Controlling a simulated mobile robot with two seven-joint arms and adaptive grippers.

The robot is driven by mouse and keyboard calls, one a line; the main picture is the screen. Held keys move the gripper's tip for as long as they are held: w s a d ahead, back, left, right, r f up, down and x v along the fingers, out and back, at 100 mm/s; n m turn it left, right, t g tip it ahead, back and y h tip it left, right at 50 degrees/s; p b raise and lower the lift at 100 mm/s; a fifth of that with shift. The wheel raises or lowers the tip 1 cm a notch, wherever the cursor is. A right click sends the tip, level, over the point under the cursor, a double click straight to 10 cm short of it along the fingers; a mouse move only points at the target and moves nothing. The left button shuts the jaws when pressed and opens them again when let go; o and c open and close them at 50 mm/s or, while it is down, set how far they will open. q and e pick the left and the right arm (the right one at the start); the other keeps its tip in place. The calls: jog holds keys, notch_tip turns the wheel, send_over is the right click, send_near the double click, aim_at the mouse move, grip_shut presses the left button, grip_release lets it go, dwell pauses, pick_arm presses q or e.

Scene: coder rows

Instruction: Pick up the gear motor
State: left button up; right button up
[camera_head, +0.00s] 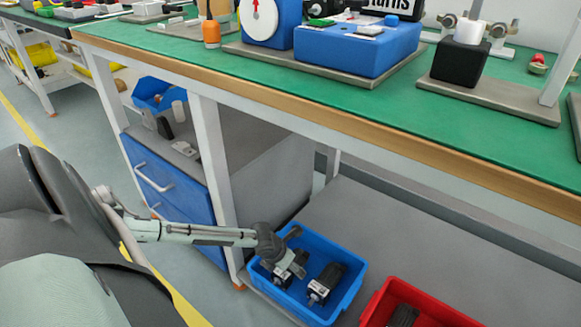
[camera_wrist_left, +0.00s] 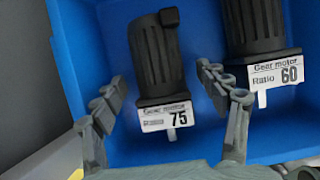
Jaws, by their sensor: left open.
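Two dark gear motors lie in a blue bin (camera_head: 343,303) on the lower shelf. In the left wrist view, one gear motor (camera_wrist_left: 158,58) has a white label reading 75 and the other (camera_wrist_left: 258,28) reads Ratio 60. The head view shows the ratio 60 motor (camera_head: 327,279) at the right of the bin and part of the 75 motor (camera_head: 285,276) below my gripper. My left gripper (camera_head: 290,254) is open over the bin. Its fingers (camera_wrist_left: 165,90) stand on either side of the 75 motor, with gaps visible. My right gripper is out of view.
A red bin (camera_head: 375,309) with a dark item stands right of the blue bin. A blue-fronted cabinet (camera_head: 170,185) is to the left. The green workbench (camera_head: 420,115) spans above the shelf, with its wooden edge and white leg near my arm. The shelf (camera_head: 440,250) behind the bins is clear.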

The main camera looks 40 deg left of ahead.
pick_arm(q)
jog(key=shift+x, duration=0.95)
jog(key=shift+c, duration=0.4)
grip_shut()
jog(key=shift+w+r, duration=0.15)
jog(key=shift+r, duration=0.1)
